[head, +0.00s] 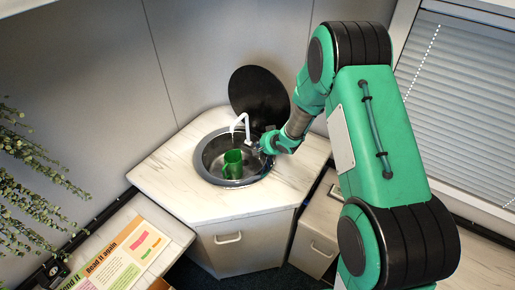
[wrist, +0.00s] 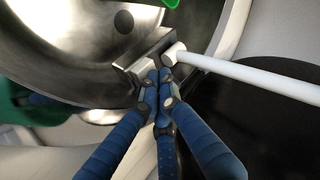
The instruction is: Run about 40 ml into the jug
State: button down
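A green jug (head: 232,164) stands in the round metal sink (head: 207,148), under the white tap (head: 241,127). Only a sliver of the jug (wrist: 170,3) shows at the top of the wrist view. I see no water stream, and the level inside the jug cannot be told. My gripper (head: 257,149) is at the sink's right rim, right of the jug. In the wrist view my gripper (wrist: 160,82) has its blue fingers drawn together beside a grey metal block (wrist: 134,70) and the end of the white tap tube (wrist: 245,74). I see nothing clearly held.
A round black lid (head: 257,92) stands raised behind the sink. The pale marble counter (head: 180,190) is clear around it. A printed board (head: 125,250) lies at the lower left, with a hanging plant (head: 30,180) at the left. A window blind (head: 465,100) is at the right.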

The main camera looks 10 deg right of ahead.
jog(key=shift+r+p, duration=0.75)
jog(key=shift+p, duration=0.05)
jog(key=shift+r, duration=0.1)
jog(key=shift+r+p, duration=2.4)
jog(key=shift+p, duration=0.35)
jog(key=shift+r, duration=0.1)
